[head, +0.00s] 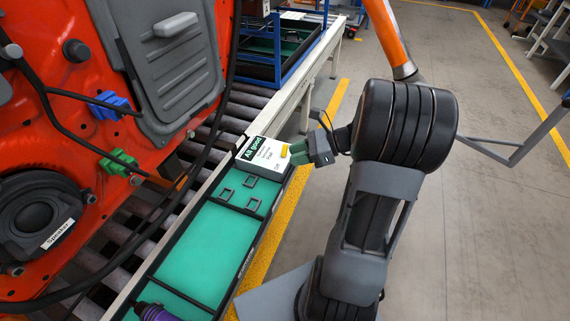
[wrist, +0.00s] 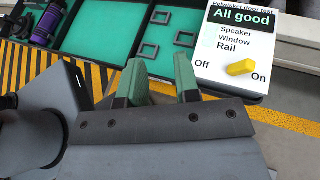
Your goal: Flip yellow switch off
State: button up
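The yellow switch (wrist: 241,68) sits on a white test box (wrist: 228,45) with a green "All good" header. The switch lies between the printed words "Off" on the left and "On" on the right, with its raised end toward "On". In the head view the box (head: 262,157) stands at the far end of the green tray, with the yellow switch (head: 284,151) on its near right edge. My gripper (wrist: 160,82) has its two green fingers apart with nothing between them. It is left of the switch in the wrist view. In the head view my gripper (head: 296,154) is close beside the box.
The green tray (head: 190,250) holds several small dark square frames (head: 251,181) and a purple cylinder (head: 155,312). A red door panel (head: 60,150) with a speaker and cables stands at the left over rollers. Open floor (head: 480,120) lies to the right.

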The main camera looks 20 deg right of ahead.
aim_at(286, 145)
jog(key=w+d+f+m+t+b, duration=0.2)
jog(key=d+f+m+t+b, duration=0.4)
jog(key=d+f+m, duration=0.4)
jog(key=w+a, duration=0.2)
jog(key=w, duration=0.1)
jog(key=w+a+r+t, duration=0.1)
jog(key=w+a, duration=0.2)
jog(key=w+a+t, duration=0.1)
jog(key=w+a, duration=0.2)
jog(key=w, duration=0.1)
jog(key=shift+r+n+b, duration=0.15)
jog(key=shift+n+b, duration=0.15)
jog(key=shift+b, duration=0.1)
grip_shut()
